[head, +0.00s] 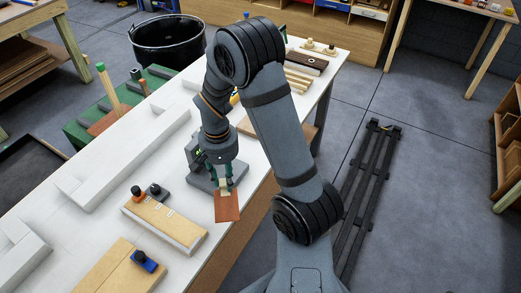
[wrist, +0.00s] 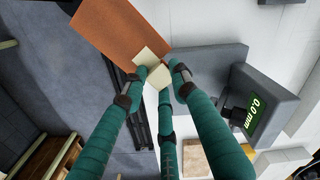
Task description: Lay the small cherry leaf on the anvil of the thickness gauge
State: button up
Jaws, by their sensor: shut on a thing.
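The small cherry leaf (head: 228,206) is a reddish-brown square sheet with a pale cream tab at one edge. My gripper (head: 226,183) is shut on that tab, and the leaf sticks out towards the bench's front edge. In the wrist view my gripper's teal fingers (wrist: 160,72) close on the cream tab, with the cherry leaf (wrist: 118,28) beyond them. The thickness gauge (head: 203,177) is a grey block on the bench, behind and left of the leaf. In the wrist view the gauge (wrist: 268,88) reads 0.0 mm. I cannot make out the anvil; the fingers partly cover that area.
Wooden blocks with dark and blue knobs (head: 165,223) (head: 122,268) lie on the white bench (head: 95,222) at front left. A long white raised strip (head: 130,160) runs behind them. A black bucket (head: 167,40) stands beyond. Floor lies past the bench's right edge.

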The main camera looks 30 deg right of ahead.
jog(key=w+d+f+m, duration=0.1)
jog(key=w+d+m, duration=0.2)
jog(key=d+m, duration=0.4)
jog(key=shift+d, duration=3.5)
jog(key=shift+f+m, duration=0.1)
jog(key=shift+m, duration=0.2)
